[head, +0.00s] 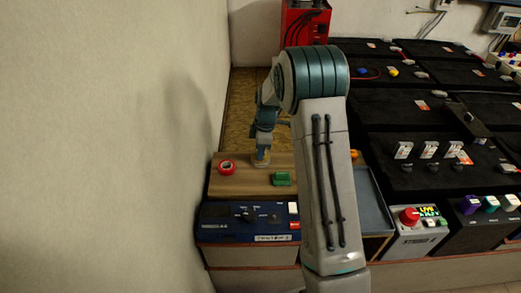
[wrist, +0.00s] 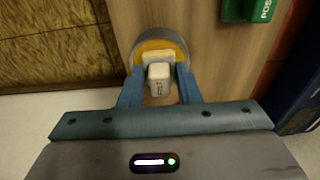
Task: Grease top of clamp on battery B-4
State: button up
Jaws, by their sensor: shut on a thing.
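My gripper (head: 262,150) is over the wooden board at the left, pointing down. In the wrist view its blue fingers (wrist: 160,95) are shut on a pale block-like handle (wrist: 159,72) with small dark lettering. Below the handle is a round grey tin (wrist: 179,42) with a yellow inside, probably grease. The handle's lower end is over or in the tin; I cannot tell which. The tin also shows small under the gripper in the head view (head: 261,163). Black batteries (head: 400,107) stand at the right. I cannot read which one is B-4, and its clamp is not identifiable.
On the wooden board (head: 245,187) lie a red tape ring (head: 227,168) and a green block (head: 281,179). A blue instrument (head: 247,221) stands in front. A red cabinet (head: 304,24) is behind, and a wall (head: 110,140) closes the left. My arm hides the middle.

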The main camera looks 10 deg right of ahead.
jog(key=shift+r+p, duration=2.1)
jog(key=shift+r, duration=1.4)
jog(key=shift+s, duration=0.1)
